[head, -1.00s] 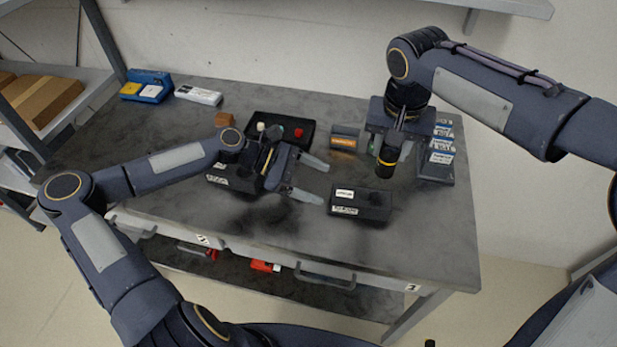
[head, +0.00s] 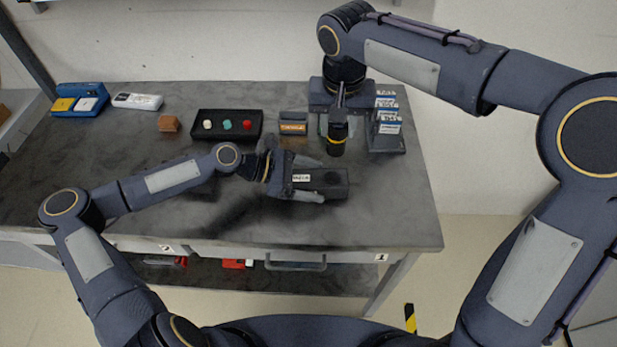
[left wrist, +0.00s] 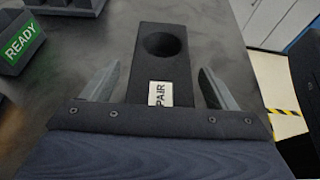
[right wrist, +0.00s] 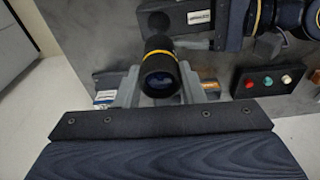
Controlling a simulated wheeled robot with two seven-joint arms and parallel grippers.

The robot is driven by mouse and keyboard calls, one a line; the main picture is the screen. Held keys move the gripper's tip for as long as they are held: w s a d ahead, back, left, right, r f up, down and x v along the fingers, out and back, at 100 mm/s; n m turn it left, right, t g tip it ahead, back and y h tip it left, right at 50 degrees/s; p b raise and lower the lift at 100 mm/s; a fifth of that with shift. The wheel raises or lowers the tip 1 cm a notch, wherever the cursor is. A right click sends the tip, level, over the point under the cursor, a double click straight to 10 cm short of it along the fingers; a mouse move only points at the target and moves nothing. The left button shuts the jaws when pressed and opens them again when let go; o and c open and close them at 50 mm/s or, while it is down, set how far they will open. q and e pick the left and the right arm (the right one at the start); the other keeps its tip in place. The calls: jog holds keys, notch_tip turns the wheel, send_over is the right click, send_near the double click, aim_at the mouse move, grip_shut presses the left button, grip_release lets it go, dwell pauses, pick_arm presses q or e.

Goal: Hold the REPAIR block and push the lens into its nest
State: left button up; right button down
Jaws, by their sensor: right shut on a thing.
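The REPAIR block (head: 335,190) is a dark block lying on the table, with a white label and a round nest at one end. In the left wrist view the block (left wrist: 160,72) lies between the fingers of my left gripper (left wrist: 159,78), with a gap on each side. My left gripper (head: 312,180) is open around the labelled end. The lens (head: 337,138), a black cylinder with a yellow ring, is held by my right gripper (right wrist: 160,82) behind the block, apart from the nest. The right wrist view shows the lens (right wrist: 160,68) end-on between the fingers.
A grey READY box (head: 293,123) and a black tray (head: 257,128) with coloured knobs stand behind my left arm. A card rack (head: 388,144) is right of the lens. A wooden cube (head: 168,123) and a blue holder (head: 80,98) are farther left. The front right tabletop is clear.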

aim_at(336, 150)
pick_arm(q)
jog(key=c, duration=1.1)
jog(key=shift+o, duration=0.2)
pick_arm(e)
notch_tip(336, 150, down, 7)
jog(key=m, duration=0.2)
jog(key=shift+f+m, duration=0.1)
jog(key=shift+m, duration=0.2)
jog(key=shift+f, duration=2.8)
jog(key=shift+f, duration=0.15)
jog(key=c, duration=0.9)
grip_release()
jog(key=shift+c, duration=0.2)
jog(key=r, duration=0.4)
jog(key=s+r, duration=0.1)
jog(key=r, duration=0.7)
jog(key=shift+s+a+r, duration=0.15)
jog(key=shift+s+a, duration=0.05)
